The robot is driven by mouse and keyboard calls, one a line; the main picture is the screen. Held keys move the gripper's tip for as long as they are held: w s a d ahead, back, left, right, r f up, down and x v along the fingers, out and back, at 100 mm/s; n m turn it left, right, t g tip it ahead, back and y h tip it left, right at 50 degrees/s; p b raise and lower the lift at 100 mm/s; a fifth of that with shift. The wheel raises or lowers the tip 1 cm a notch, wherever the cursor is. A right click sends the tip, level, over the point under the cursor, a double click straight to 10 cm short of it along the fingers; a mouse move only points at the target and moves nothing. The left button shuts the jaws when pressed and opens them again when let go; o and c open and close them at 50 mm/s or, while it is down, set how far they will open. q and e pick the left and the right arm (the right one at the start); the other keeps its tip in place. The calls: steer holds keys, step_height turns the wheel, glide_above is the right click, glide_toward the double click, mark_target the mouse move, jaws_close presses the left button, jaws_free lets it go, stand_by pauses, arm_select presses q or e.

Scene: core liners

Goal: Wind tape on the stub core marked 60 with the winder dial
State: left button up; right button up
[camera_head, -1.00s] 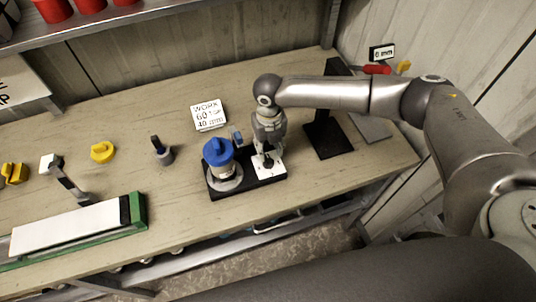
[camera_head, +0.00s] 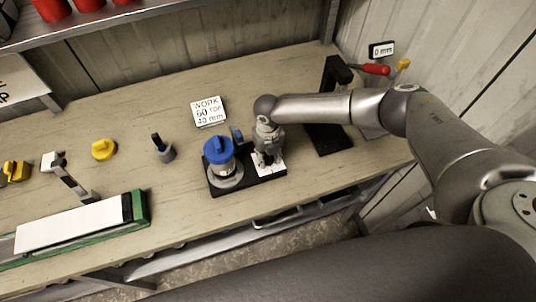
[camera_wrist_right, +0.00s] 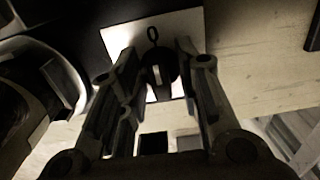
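The winder base (camera_head: 217,188) is a black block near the table's front edge. On its left a core with a blue cap (camera_head: 218,150) stands upright on a round grey plate; no mark on it is readable. On its right is a white dial plate (camera_head: 279,168). My right gripper (camera_head: 268,160) points down over this plate. In the right wrist view, the dark dial knob (camera_wrist_right: 158,72) lies between the fingers of my right gripper (camera_wrist_right: 157,58). The fingers are apart, and a firm grip on the knob does not show. My left gripper is not in view.
A sign (camera_head: 208,110) reads WORK 60 TOP 40 mm. A readout (camera_head: 382,50) shows 0 mm. A black stand (camera_head: 328,138) is right of the winder. A grey cup-like item (camera_head: 163,150), a yellow piece (camera_head: 103,149) and a green-edged tray (camera_head: 139,208) are to the left.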

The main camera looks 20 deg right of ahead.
steer(key=shift+c, duration=0.7)
steer(key=shift+m, duration=0.7)
steer(key=m, duration=1.6)
steer(key=shift+m, duration=0.4)
steer(key=m, duration=0.6)
steer(key=shift+w+r, duration=0.1)
steer(key=m, duration=0.6)
steer(key=shift+m, duration=0.3)
steer(key=m, duration=1.1)
steer(key=shift+m, duration=0.4)
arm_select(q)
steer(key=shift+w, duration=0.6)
arm_select(e)
steer(key=m, duration=0.6)
steer(key=shift+m, duration=0.3)
